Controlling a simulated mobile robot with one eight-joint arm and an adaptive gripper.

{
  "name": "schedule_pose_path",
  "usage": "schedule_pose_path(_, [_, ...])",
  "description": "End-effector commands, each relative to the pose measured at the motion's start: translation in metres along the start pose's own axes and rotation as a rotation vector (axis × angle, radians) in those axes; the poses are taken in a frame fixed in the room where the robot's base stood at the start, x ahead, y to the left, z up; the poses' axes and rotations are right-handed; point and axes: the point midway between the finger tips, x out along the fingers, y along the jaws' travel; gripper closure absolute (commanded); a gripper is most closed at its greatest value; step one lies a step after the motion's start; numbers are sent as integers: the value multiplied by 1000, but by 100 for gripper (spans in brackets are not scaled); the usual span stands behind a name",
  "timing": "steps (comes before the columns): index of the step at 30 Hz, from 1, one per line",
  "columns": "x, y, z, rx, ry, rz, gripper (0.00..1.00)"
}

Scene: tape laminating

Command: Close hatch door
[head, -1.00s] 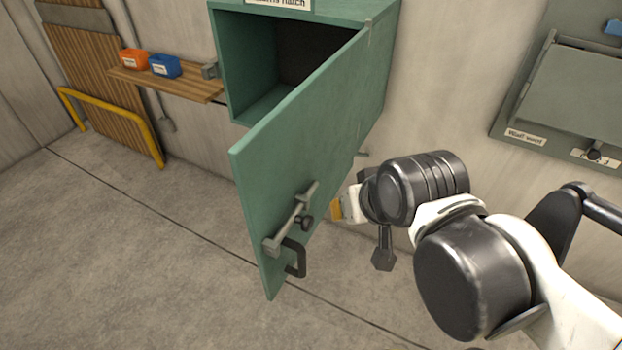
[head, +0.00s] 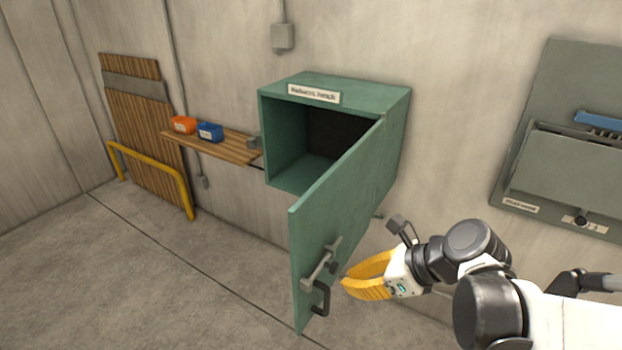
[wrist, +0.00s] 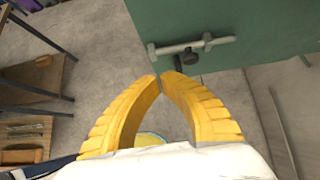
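The green hatch box (head: 335,86) is mounted on the wall, with its dark inside showing. Its green door (head: 340,205) stands wide open, swung out from the right side of the opening. A grey latch bar (head: 320,268) and a dark handle (head: 321,298) are near the door's free end. In the wrist view, the latch bar (wrist: 205,43) lies beyond my fingertips and the door (wrist: 260,25) fills the upper right. My gripper (head: 345,285) has yellow curved fingers with tips together, just right of the handle. In the wrist view, my gripper (wrist: 160,80) shows nothing clearly held; contact with the handle is unclear.
A wooden shelf (head: 232,146) with an orange bin (head: 184,125) and a blue bin (head: 210,132) is left of the hatch. A yellow rail (head: 150,165) stands further left. A grey wall panel (head: 570,165) is at the right. The floor in front is open.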

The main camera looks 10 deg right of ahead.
Motion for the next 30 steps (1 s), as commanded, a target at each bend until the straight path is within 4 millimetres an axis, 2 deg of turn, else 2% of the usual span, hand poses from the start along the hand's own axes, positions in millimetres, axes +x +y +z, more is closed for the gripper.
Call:
schedule_pose_path(1, [14, 0, -2, -6, 0, 3, 100])
schedule_pose_path(3, [30, 1, -2, -6, 0, 3, 100])
schedule_pose_path(10, [76, 0, 0, -6, 0, 1, 100])
schedule_pose_path(13, [85, 1, 14, -6, 0, 2, 100])
schedule_pose_path(18, [95, 0, 25, -5, 1, 0, 100])
schedule_pose_path(30, [97, 0, 28, -4, 1, -1, 100])
